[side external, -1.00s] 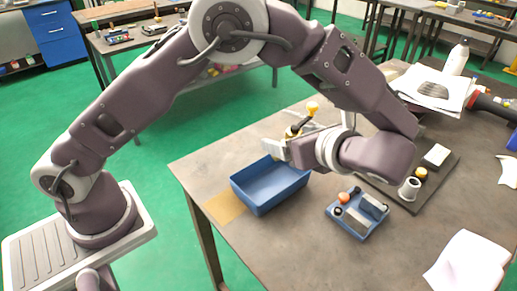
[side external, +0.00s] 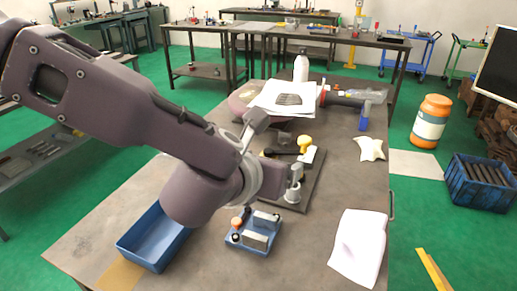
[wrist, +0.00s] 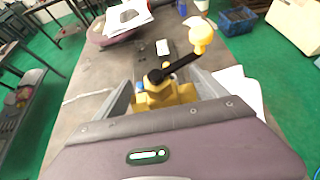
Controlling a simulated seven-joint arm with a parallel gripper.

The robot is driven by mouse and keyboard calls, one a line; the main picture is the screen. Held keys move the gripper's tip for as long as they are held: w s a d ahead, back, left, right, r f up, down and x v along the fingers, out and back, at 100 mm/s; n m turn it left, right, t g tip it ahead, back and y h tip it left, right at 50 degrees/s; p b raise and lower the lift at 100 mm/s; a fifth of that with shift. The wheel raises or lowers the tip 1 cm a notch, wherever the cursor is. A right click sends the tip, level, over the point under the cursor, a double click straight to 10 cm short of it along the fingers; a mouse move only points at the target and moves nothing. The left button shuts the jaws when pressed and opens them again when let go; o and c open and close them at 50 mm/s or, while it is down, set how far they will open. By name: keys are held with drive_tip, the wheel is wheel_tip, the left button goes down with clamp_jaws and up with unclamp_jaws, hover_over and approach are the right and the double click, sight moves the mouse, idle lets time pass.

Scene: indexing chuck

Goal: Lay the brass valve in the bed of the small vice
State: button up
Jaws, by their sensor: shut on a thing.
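The brass valve (wrist: 168,95) has a black lever with a yellow knob (wrist: 202,36) that points up and to the right in the wrist view. My gripper (wrist: 162,92) is shut on its brass body, one finger on each side. In the side view the knob (side external: 304,142) and lever show beyond my gripper (side external: 273,153), while the brass body is mostly hidden. The small vice (side external: 253,231), with a blue base, grey jaws and an orange knob, stands on the table nearer the camera. The valve is held apart from it, farther back and to the right.
An empty blue tray (side external: 133,246) stands left of the vice. White paper (side external: 358,247) lies at right. Papers, a bottle (side external: 301,68) and a power tool occupy the table's back.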

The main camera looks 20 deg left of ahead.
hover_over(269, 221)
drive_tip(key=s, duration=0.1)
wheel_tip(269, 221, down, 8)
drive_tip(key=shift+s+r, duration=0.15)
drive_tip(key=shift+s+f, duration=0.1)
drive_tip(key=shift+f, duration=3.3)
drive_tip(key=shift+f, duration=0.75)
drive_tip(key=o, duration=1.7)
drive_tip(key=shift+o, duration=0.2)
drive_tip(key=shift+s, duration=0.1)
drive_tip(key=v, duration=0.7)
